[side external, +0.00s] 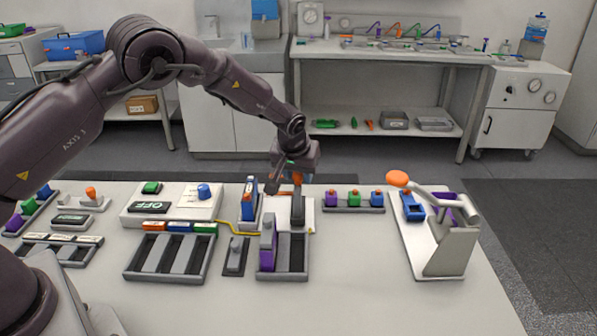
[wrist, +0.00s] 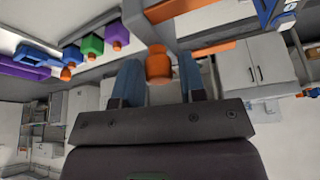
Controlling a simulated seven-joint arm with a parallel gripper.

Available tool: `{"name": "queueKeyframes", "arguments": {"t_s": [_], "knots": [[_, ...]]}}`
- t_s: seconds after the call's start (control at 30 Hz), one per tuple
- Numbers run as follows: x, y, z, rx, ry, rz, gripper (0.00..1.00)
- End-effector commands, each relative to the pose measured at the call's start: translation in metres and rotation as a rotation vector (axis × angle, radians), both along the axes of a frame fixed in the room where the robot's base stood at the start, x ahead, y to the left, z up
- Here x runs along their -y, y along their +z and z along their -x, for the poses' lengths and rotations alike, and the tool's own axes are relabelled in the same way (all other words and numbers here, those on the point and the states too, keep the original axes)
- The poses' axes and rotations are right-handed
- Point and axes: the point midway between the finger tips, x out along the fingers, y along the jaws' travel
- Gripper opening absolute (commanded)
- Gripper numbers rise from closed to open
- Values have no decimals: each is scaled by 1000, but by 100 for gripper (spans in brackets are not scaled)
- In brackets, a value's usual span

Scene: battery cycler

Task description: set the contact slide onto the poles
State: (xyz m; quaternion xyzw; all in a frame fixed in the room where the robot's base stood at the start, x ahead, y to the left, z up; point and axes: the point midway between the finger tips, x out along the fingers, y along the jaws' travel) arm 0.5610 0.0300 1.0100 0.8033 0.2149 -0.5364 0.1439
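An orange knob (wrist: 158,65) shows between the two blue fingers of my gripper (wrist: 160,82) in the wrist view. The fingers are apart, with a gap visible on the right side of the knob; contact on the left is unclear. An orange bar (wrist: 206,50) lies beside the knob. In the side view my gripper (side external: 290,176) points down over a small stand with a grey upright (side external: 298,208), with orange showing under the fingers. I take the knobbed orange part for the contact slide, but cannot be sure. The poles cannot be made out clearly.
A blue meter (side external: 249,199) stands just left of the stand. A tray (side external: 295,268) with a purple-grey block is in front. A rack of purple, green and blue blocks (side external: 354,200) and a lever press (side external: 452,240) stand right.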

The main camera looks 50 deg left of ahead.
Motion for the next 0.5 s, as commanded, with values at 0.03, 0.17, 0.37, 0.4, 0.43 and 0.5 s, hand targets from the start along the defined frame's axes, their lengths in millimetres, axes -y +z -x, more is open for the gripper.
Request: {"name": "queueKeyframes", "arguments": {"t_s": [0.03, 0.17, 0.37, 0.4, 0.43, 0.5], "knots": [[0, 0, 0, 0, 0, 0, 26], [0, 0, 0, 0, 0, 0, 0], [-5, 1, 4, 0, 1, 0, 0], [-9, 1, 8, 0, 3, 0, 0], [-12, 1, 11, -1, 4, 0, 0], [-21, 1, 20, -2, 4, 0, 0]]}}
